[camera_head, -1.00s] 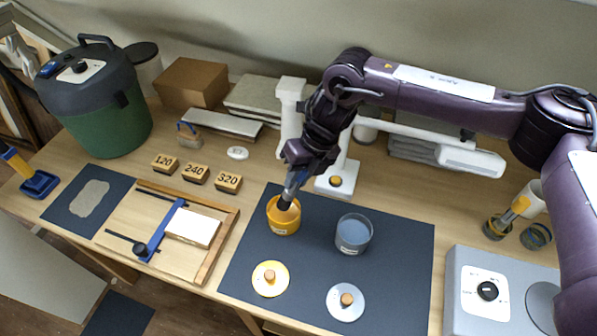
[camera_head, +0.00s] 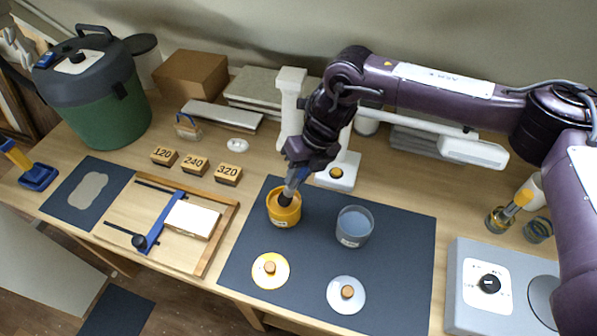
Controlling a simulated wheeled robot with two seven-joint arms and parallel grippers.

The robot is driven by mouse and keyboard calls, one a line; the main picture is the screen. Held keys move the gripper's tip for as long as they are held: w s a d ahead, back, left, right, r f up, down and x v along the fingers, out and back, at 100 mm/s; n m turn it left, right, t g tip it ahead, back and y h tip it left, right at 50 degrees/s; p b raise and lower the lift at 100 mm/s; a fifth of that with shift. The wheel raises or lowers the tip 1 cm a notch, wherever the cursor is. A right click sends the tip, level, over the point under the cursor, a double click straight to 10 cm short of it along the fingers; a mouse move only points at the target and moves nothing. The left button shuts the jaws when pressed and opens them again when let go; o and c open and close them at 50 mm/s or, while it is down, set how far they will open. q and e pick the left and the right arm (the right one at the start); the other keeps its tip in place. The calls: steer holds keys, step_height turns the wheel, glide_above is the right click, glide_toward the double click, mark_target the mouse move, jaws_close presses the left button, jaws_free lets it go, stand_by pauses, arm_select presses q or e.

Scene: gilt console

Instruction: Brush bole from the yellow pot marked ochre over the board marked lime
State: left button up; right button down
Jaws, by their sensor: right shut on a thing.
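The yellow pot (camera_head: 283,215) stands open on the dark mat, with brown bole inside; the label on its front is too small to read. My right gripper (camera_head: 297,172) is above the pot, shut on a brush (camera_head: 289,193) that points down into the pot's mouth. The bristle end is partly hidden by the rim, so I cannot tell how deep it sits. A white board (camera_head: 191,220) lies in the wooden frame with the blue clamp bar at the left; no lime mark is legible on it. My left gripper is out of view.
A blue-grey glass pot (camera_head: 354,227) stands right of the yellow pot. A yellow lid (camera_head: 270,270) and a pale lid (camera_head: 346,294) lie in front on the dark mat (camera_head: 400,258). Numbered blocks (camera_head: 195,166) stand behind the frame. A grey device (camera_head: 478,288) is at right.

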steer(key=shift+f+b, duration=0.65)
steer(key=shift+f, duration=0.05)
stand_by(1.6)
steer(key=shift+r+p, duration=2.1)
steer(key=shift+r, duration=1.5)
